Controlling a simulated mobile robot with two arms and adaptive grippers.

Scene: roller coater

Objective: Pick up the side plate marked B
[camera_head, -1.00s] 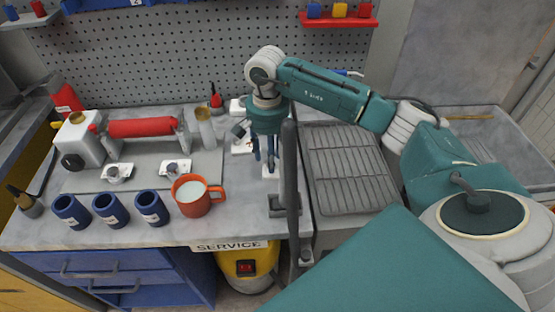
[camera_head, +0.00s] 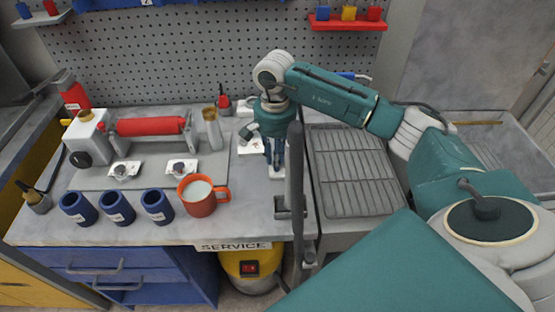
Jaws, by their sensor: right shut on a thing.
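My right gripper (camera_head: 274,163) points straight down over the right part of the bench. It is shut on a small white side plate (camera_head: 277,173), which is at or just above the bench top. The fingers hide part of this plate, and no letter on it can be read. Another white plate (camera_head: 247,147) lies just left of the gripper, partly hidden by it, and one more (camera_head: 244,107) lies farther back. Two white plates with round metal centres (camera_head: 124,170) (camera_head: 181,168) lie in front of the red roller. My left gripper is not in view.
The red roller (camera_head: 150,126) stands on a grey base at the left. An orange mug (camera_head: 202,207) with white liquid and three blue cups (camera_head: 117,209) stand along the front. A dark upright post (camera_head: 295,180) is close right of the gripper. A ribbed tray (camera_head: 355,170) lies beyond it.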

